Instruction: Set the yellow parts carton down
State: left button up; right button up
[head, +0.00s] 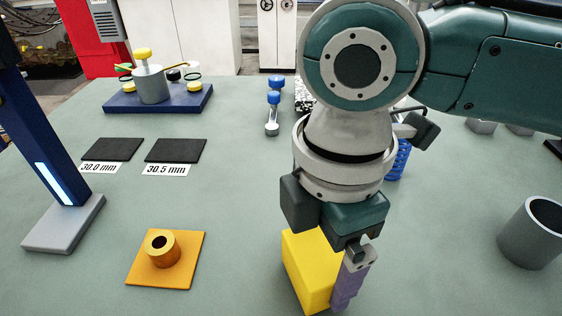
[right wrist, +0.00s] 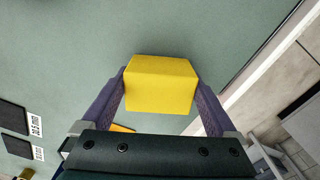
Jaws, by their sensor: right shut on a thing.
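The yellow parts carton (head: 306,268) is a plain box at the front of the table, right of the picture's middle in the head view. My right gripper (head: 340,280) points down and is shut on it. In the right wrist view the carton (right wrist: 160,85) sits between the two purple fingers, which press on opposite sides. I cannot tell whether its underside touches the table or hangs a little above it. The gripper and wrist hide part of its top and right side in the head view. My left gripper is not in view.
An orange plate with a ring-shaped spool (head: 162,248) lies left of the carton. Two dark pads (head: 175,150) with size labels lie behind. A grey cup (head: 533,232) stands right. A blue post on a grey base (head: 65,225) stands left. Green tabletop (head: 235,235) between is clear.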

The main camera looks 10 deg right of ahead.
aim_at(322, 250)
jog(key=shift+f, duration=0.2)
jog(key=o, duration=1.2)
jog(key=shift+o, duration=0.2)
notch_tip(322, 250, up, 12)
jog(key=p, duration=0.2)
jog(key=s+a+f+m+t+y, duration=0.2)
jog(key=s+a+f+m+y, duration=0.2)
jog(key=s+a+m, duration=0.15)
jog(key=d+f+m, duration=0.1)
jog(key=d+m, duration=0.1)
jog(key=s+d+f+m+t, duration=0.1)
jog(key=d+m, duration=0.1)
jog(key=m, duration=0.1)
jog(key=s+d+f+m+h, duration=0.1)
jog(key=d+m, duration=0.1)
jog(key=shift+m, duration=0.25)
jog(key=s+d+m+h, duration=0.1)
jog(key=d, duration=0.1)
jog(key=s+d+f+m+h, duration=0.1)
jog(key=s+d+m, duration=0.1)
jog(key=d, duration=0.1)
jog(key=s+d+m, duration=0.1)
jog(key=d, duration=0.2)
jog(key=shift+s+d+f+t+h, duration=0.15)
jog(key=shift+s+f+t+h, duration=0.15)
jog(key=shift+s+f+h, duration=0.1)
